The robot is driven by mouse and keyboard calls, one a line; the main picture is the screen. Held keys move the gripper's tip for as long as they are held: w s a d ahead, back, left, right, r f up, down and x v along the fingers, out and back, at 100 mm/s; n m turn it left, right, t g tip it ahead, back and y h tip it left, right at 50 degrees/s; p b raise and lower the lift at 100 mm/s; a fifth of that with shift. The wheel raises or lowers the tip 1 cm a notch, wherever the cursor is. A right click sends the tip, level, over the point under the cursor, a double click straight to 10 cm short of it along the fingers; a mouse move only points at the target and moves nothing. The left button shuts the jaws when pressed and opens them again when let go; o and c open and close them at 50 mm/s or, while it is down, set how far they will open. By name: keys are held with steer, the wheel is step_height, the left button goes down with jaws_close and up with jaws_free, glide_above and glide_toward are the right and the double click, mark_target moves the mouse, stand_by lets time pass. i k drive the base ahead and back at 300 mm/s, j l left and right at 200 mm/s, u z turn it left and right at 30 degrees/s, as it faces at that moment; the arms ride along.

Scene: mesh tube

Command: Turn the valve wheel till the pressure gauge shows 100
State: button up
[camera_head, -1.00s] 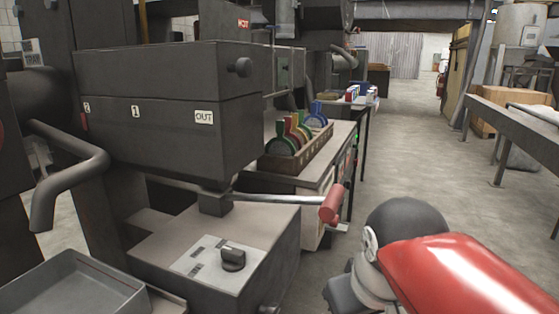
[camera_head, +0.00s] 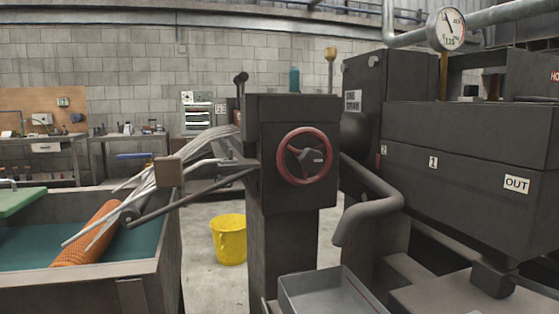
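The red valve wheel (camera_head: 306,155) is mounted on the front of a dark grey metal column, right of the picture's middle. It has a round rim with spokes. The round white pressure gauge (camera_head: 446,29) sits on a pipe at the upper right. Its dark needle points to the upper left, but its numbers are too small to read with certainty. My gripper is not in view, so I cannot see where it is relative to the wheel.
A grey tray (camera_head: 328,296) juts out below the wheel, and a bent grey pipe (camera_head: 368,208) stands just right of it. A bin with an orange mesh roll (camera_head: 92,236) is at left. A yellow bucket (camera_head: 229,239) stands on the floor behind.

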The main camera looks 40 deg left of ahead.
mark_target(310, 160)
steer(key=u, duration=1.75)
